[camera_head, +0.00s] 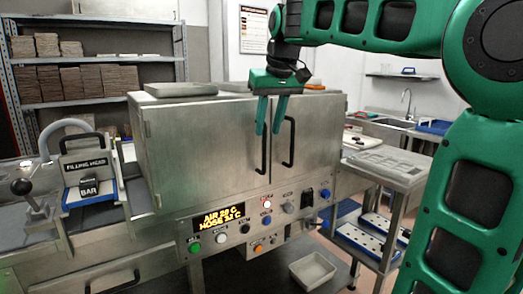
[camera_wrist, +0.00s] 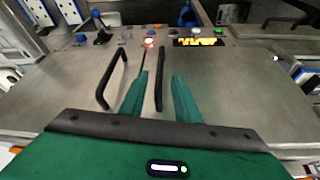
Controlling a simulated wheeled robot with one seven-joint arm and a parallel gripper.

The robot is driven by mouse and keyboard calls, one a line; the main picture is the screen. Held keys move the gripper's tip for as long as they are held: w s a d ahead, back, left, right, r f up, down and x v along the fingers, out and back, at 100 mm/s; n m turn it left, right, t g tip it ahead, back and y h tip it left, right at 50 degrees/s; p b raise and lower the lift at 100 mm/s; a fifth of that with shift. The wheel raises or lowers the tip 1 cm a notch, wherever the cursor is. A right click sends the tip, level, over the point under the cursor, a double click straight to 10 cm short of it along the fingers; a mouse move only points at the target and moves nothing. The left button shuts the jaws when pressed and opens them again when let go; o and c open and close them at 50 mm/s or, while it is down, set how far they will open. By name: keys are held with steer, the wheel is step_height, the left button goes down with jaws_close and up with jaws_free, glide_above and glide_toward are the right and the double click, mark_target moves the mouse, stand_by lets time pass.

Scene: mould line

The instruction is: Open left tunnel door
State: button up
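The tunnel is a steel cabinet with two doors, both shut. The left tunnel door (camera_head: 205,150) has a dark vertical bar handle (camera_head: 263,155) near the middle seam. The right door (camera_head: 315,125) has a similar handle (camera_head: 289,142) just beside it. My gripper (camera_head: 268,132) points down at the upper part of the left handle, its two green fingers apart. In the wrist view, which looks upside down, the left handle (camera_wrist: 159,78) appears between the fingers of my gripper (camera_wrist: 160,80), with a gap on each side. The right handle (camera_wrist: 108,80) lies outside them. Depth to the handle is unclear.
A control panel (camera_head: 255,228) with knobs and a lit display (camera_head: 219,216) sits below the doors. A filling head unit (camera_head: 87,175) stands left, near the left door's outer edge. A grey-topped cart (camera_head: 385,168) stands right. A tray (camera_head: 311,271) lies below.

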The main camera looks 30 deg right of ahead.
mark_target(265, 142)
steer(key=x, duration=0.8)
steer(key=shift+f, duration=0.1)
steer(key=shift+c, duration=0.5)
jaws_close()
